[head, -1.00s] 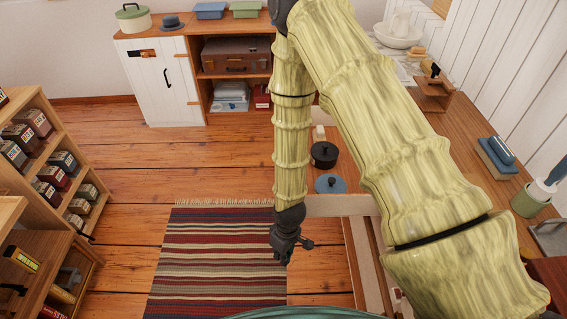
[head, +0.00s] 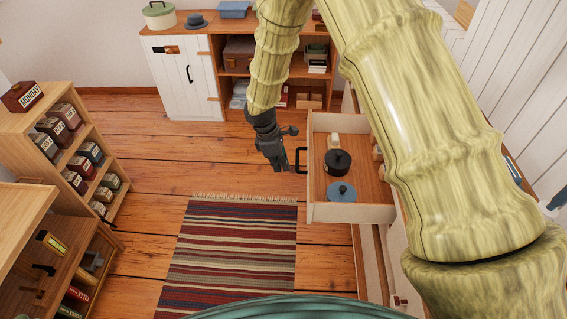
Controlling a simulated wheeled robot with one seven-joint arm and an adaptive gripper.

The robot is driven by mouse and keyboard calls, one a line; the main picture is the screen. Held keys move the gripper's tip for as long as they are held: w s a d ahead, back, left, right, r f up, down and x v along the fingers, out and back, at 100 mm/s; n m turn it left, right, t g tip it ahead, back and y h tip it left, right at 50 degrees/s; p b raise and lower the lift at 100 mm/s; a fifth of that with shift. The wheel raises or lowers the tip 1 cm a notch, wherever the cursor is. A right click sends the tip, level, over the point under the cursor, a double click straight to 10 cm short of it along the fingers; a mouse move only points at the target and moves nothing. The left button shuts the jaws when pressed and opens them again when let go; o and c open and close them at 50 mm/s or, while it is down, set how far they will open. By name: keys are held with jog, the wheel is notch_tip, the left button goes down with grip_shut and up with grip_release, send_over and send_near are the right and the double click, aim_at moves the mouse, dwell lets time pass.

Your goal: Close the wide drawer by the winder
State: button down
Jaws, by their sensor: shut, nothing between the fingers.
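An open drawer (head: 350,213) sticks out to the left from the furniture along the right side. It has a black bar handle (head: 301,160) on its left-facing front. Inside are a black lidded pot (head: 337,162), a blue round lid-like piece (head: 341,191) and a small cream item (head: 333,141). My gripper (head: 280,167) is shut and empty. In the picture it is just left of the handle; a small gap shows, but I cannot judge its height. My arm covers part of the furniture behind the drawer. I cannot identify a winder.
A striped rug (head: 230,250) lies on the wooden floor (head: 150,165). A shelf with labelled boxes (head: 62,115) stands at left, with another opened unit (head: 85,265) below it. A white-doored cabinet (head: 185,80) stands at the back. Floor between them is clear.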

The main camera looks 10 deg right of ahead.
jog(key=s+d+f+p, duration=0.1)
jog(key=d+f+p, duration=0.2)
jog(key=d+f, duration=0.2)
jog(key=shift+s+x, duration=0.2)
jog(key=shift+x, duration=0.95)
jog(key=shift+d, duration=0.15)
